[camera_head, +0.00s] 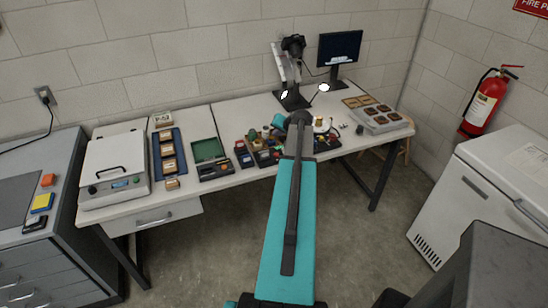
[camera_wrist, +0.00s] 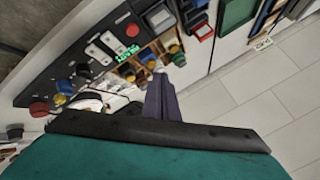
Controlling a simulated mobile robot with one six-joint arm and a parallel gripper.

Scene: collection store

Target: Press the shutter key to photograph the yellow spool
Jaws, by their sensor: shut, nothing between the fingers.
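My gripper (camera_wrist: 162,100) is shut and empty. In the wrist view its fingers point at a dark control panel (camera_wrist: 75,64) with several coloured knobs and small round items. I cannot tell which control is the shutter key. A small yellowish item (camera_head: 318,122) stands on a pale round base in the head view, possibly the yellow spool; it is too small to be sure. My arm hides part of the table there.
A camera (camera_head: 293,45) on a stand with lamps and a monitor (camera_head: 340,47) stand at the back. Left are a blue tray (camera_head: 155,160), an open green-lined case (camera_head: 209,150) and a white lidded machine (camera_head: 115,169).

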